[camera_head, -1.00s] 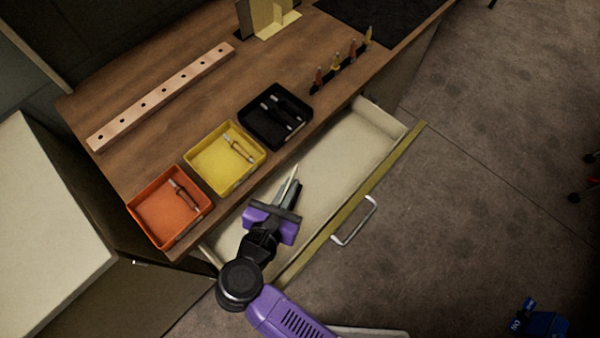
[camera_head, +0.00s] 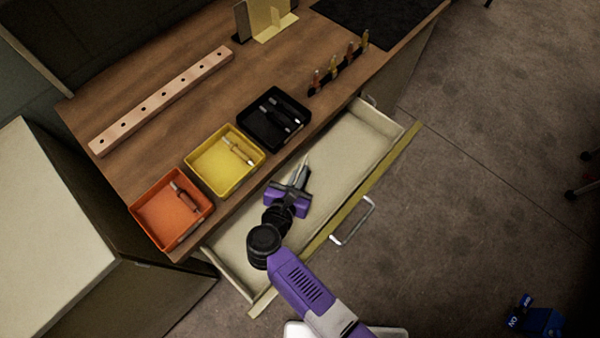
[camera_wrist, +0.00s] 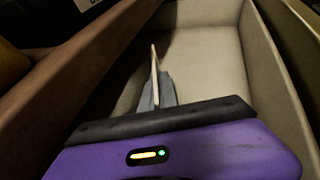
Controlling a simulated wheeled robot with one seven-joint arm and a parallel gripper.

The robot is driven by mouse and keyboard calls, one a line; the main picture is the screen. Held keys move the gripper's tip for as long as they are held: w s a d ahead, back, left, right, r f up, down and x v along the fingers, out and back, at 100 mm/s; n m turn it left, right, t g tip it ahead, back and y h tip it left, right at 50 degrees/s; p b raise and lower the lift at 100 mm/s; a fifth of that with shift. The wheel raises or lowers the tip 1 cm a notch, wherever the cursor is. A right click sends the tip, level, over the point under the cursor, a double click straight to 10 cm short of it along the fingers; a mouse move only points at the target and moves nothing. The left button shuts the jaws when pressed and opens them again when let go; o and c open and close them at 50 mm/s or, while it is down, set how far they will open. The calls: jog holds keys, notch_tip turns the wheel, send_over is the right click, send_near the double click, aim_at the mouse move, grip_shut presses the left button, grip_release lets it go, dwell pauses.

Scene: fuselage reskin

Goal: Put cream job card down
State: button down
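My gripper (camera_head: 300,172) is inside the open drawer, low over or within its interior. It is shut on the cream job card (camera_head: 306,160), which shows only as a thin pale edge sticking out past the fingertips. In the wrist view the card (camera_wrist: 154,62) stands edge-on between the grey fingers (camera_wrist: 157,92), pointing toward the drawer's far end. The drawer (camera_head: 345,150) has a pale, empty-looking floor. I cannot tell whether the card touches the floor.
On the wooden bench above are an orange tray (camera_head: 150,214), a yellow tray (camera_head: 208,182) and a black tray (camera_head: 262,141), each holding tools. A drilled strip (camera_head: 165,95) lies behind. The drawer front with its handle (camera_head: 355,225) borders open floor.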

jog(key=shift+s+f, duration=0.15)
jog(key=shift+f, duration=0.45)
jog(key=c, duration=2.1)
grip_release()
jog(key=shift+f, duration=0.1)
jog(key=o, duration=0.5)
jog(key=shift+c, duration=0.2)
jog(key=shift+r, duration=0.25)
jog(key=v, duration=1.2)
jog(key=shift+f+b, duration=0.1)
jog(key=shift+b, duration=0.3)
